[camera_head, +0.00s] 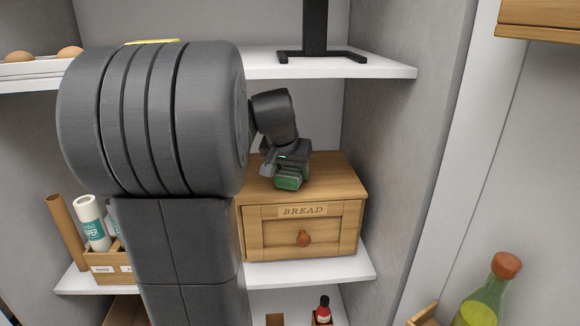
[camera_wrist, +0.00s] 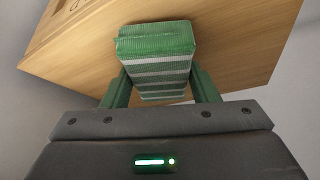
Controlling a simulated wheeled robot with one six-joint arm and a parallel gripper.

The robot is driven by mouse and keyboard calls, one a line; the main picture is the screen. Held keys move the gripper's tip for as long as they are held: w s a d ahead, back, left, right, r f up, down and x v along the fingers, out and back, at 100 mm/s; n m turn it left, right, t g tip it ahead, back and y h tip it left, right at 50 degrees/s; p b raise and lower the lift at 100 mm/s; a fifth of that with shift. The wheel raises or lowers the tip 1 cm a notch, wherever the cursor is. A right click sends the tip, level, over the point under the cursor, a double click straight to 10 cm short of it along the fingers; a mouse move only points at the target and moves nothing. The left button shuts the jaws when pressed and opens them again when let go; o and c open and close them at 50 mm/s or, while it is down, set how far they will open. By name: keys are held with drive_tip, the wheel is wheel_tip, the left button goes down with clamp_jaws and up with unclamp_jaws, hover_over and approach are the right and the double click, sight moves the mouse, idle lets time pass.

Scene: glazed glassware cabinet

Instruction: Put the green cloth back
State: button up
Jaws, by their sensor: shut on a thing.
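A folded green cloth with pale stripes (camera_wrist: 158,65) sits between the two fingers of my gripper (camera_wrist: 160,88) in the wrist view. The fingers are shut on its two sides. In the head view the green cloth (camera_head: 288,179) shows at the end of my gripper (camera_head: 287,168), at the top of the wooden bread box (camera_head: 341,177). In the wrist view the wooden box (camera_wrist: 235,45) lies behind the cloth. I cannot tell whether the cloth touches the box top. My arm hides part of the box's left side.
The bread box stands on a white shelf (camera_head: 322,272) with its front closed. A black stand (camera_head: 316,30) is on the shelf above. Paper rolls (camera_head: 91,222) stand in a wooden holder at left. A green bottle (camera_head: 487,295) is at lower right, near the side wall.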

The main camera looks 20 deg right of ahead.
drive_tip(key=shift+f, duration=0.15)
drive_tip(key=shift+f+b, duration=0.5)
drive_tip(key=o, duration=1)
drive_tip(key=shift+r, duration=0.1)
drive_tip(key=shift+c, duration=0.2)
drive_tip(key=shift+r, duration=0.1)
drive_tip(key=shift+r+p, duration=0.2)
drive_tip(key=shift+p, duration=0.1)
drive_tip(key=v, duration=0.2)
drive_tip(key=shift+a+r, duration=0.15)
drive_tip(key=shift+r, duration=0.25)
drive_tip(key=s+a+b, duration=0.2)
drive_tip(key=s+a, duration=0.5)
drive_tip(key=s, duration=0.3)
drive_tip(key=shift+a+b, duration=0.15)
drive_tip(key=shift+b, duration=0.2)
